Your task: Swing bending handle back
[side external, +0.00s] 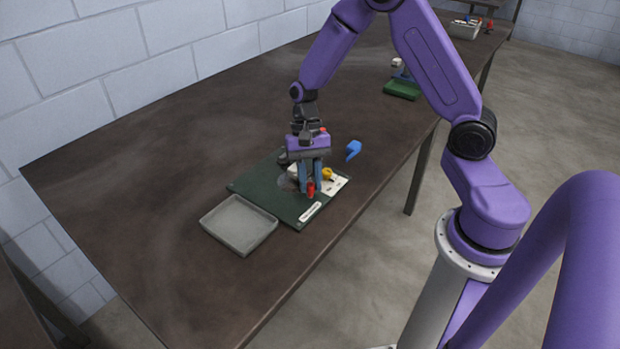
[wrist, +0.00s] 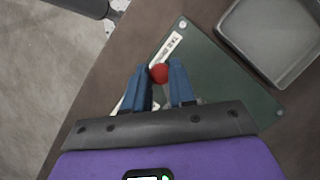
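The bending handle appears as a red knob (wrist: 159,73) between my fingertips in the wrist view. In the side view the red handle (side external: 311,189) stands upright at the front of the dark green board (side external: 247,186). My gripper (side external: 312,185) points down over the board, with its blue fingers on either side of the handle. The fingers (wrist: 160,70) are about a knob's width apart; whether they press on it is unclear. The bending tool's body is mostly hidden behind my gripper. A yellow round part (side external: 327,174) shows just right of my fingers.
An empty grey tray (side external: 240,224) lies left of the board; it also shows in the wrist view (wrist: 232,25). A blue piece (side external: 353,149) lies behind the board to the right. The table's left part is clear.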

